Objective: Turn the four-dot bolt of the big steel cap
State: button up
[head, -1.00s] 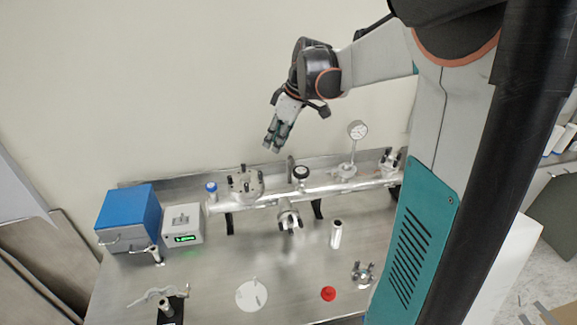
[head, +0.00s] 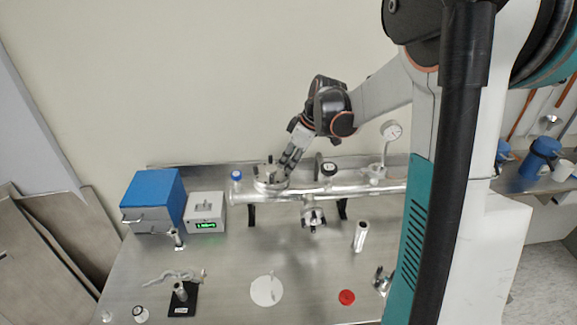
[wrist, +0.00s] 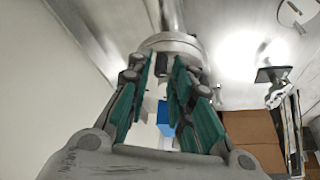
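The big steel cap (head: 266,184) sits on the left part of the steel pipe on the bench. Dark bolts stand up around its rim; their dot marks are too small to read. My gripper (head: 287,170) reaches down to the cap's right side, hiding part of it. In the wrist view the cap (wrist: 172,42) is just beyond my fingertips. A dark bolt (wrist: 162,65) shows between the two teal-padded fingers of my gripper (wrist: 164,66). The fingers are apart, with a gap around the bolt. Whether either pad touches it I cannot tell.
Left of the pipe are a blue box (head: 152,202) and a grey meter (head: 206,212) with a green display. A round gauge (head: 391,131) stands at the right. A white disc (head: 266,291) and a red disc (head: 347,297) lie on the front bench (head: 225,270).

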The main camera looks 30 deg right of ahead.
jog(key=shift+w+a+f, duration=0.15)
jog(key=shift+f, duration=0.35)
grip_shut()
